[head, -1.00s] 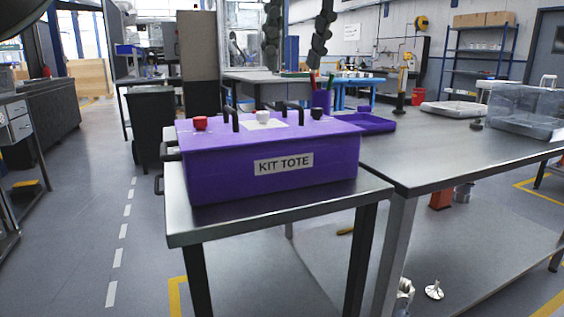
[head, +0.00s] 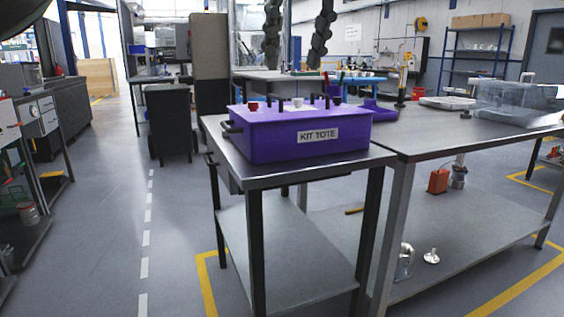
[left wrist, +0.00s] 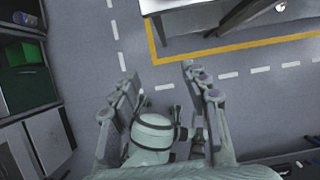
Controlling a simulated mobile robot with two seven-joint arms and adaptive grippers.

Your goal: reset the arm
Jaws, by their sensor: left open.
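My left gripper (left wrist: 157,74) shows in the left wrist view, with its two fingers spread apart and nothing between them. It hangs over bare grey floor (left wrist: 190,45) and touches nothing that I can see. I cannot make out either gripper in the head view. My right gripper is in neither view. A purple kit tote (head: 270,148) with a white label stands closed on a small metal cart (head: 225,153), well ahead of me and apart from the gripper.
A long steel table (head: 440,140) adjoins the cart on the right and bears a clear bin (head: 520,100). Dark benches (head: 55,118) line the left. A dark waste bin (head: 170,120) stands behind the cart. The floor aisle at left is clear.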

